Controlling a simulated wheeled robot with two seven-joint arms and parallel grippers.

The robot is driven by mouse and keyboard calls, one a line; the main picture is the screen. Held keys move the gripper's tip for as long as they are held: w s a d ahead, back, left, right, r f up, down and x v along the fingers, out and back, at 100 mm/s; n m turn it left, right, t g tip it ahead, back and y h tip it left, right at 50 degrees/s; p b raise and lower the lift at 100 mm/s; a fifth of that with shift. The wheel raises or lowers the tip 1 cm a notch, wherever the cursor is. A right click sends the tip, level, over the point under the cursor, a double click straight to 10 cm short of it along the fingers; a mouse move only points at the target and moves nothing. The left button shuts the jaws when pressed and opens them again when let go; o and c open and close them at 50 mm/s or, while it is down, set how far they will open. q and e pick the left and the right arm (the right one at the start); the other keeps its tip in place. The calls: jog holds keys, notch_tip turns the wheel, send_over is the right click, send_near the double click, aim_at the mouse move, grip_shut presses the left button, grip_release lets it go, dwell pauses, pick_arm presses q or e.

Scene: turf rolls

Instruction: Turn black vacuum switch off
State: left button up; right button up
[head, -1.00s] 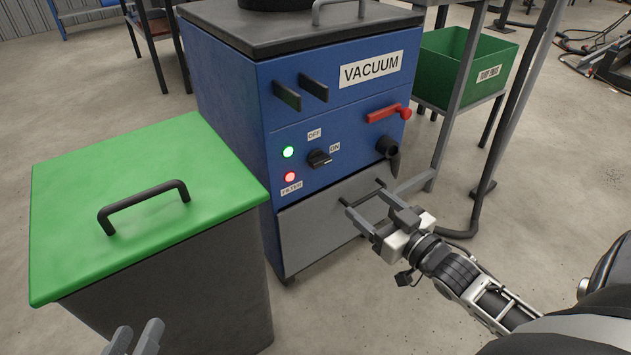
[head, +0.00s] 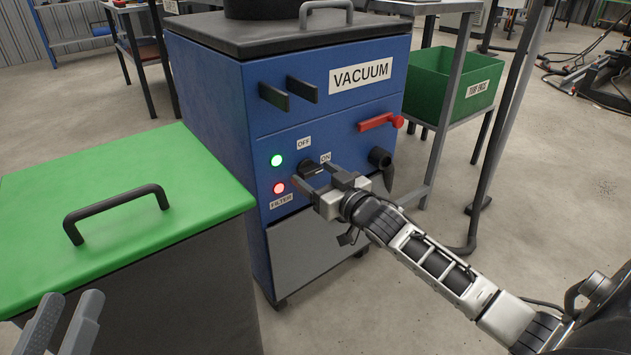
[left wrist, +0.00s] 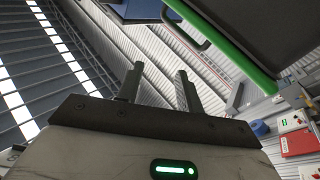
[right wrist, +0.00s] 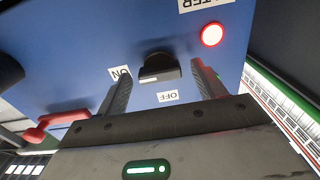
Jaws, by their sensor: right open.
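My right gripper (head: 317,178) is open at the panel, one finger on each side of the switch, with gaps visible in the right wrist view. My left gripper (head: 67,318) is open and empty at the lower left.
A green light (head: 277,160) and red light (head: 279,188) sit left of the switch. A red handle (head: 380,122) and black nozzle (head: 380,158) are to its right. A green-lidded bin (head: 120,165) stands in front at left.

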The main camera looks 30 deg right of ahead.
jog(key=shift+w, duration=0.4)
pick_arm(q)
jog(key=shift+r+m, duration=0.3)
pick_arm(e)
jog(key=shift+c, duration=0.3)
pick_arm(q)
jog(key=shift+w, duration=0.1)
pick_arm(e)
jog(key=c, duration=0.9)
jog(key=shift+c, duration=0.2)
